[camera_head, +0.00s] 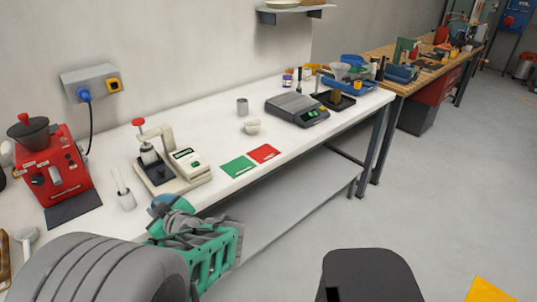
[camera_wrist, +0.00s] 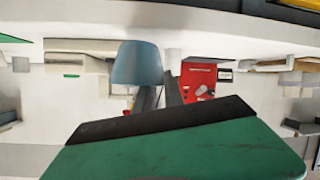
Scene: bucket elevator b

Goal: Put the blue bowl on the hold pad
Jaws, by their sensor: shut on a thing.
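The blue bowl (camera_head: 162,202) is at the tip of my gripper (camera_head: 172,210), over the front edge of the white bench. In the wrist view the grey-blue bowl (camera_wrist: 138,63) shows between dark fingers (camera_wrist: 158,95), and my gripper is shut on it. That view seems upside down, so the bowl looks upright. A green pad (camera_head: 238,166) and a red pad (camera_head: 263,153) lie flat side by side on the bench, right of and beyond my gripper. Both look empty. Their lettering is too small to read, so I cannot tell which is the hold pad.
A press-like device (camera_head: 172,170), a white holder with sticks (camera_head: 126,200) and a red grinder (camera_head: 57,175) stand to the left.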

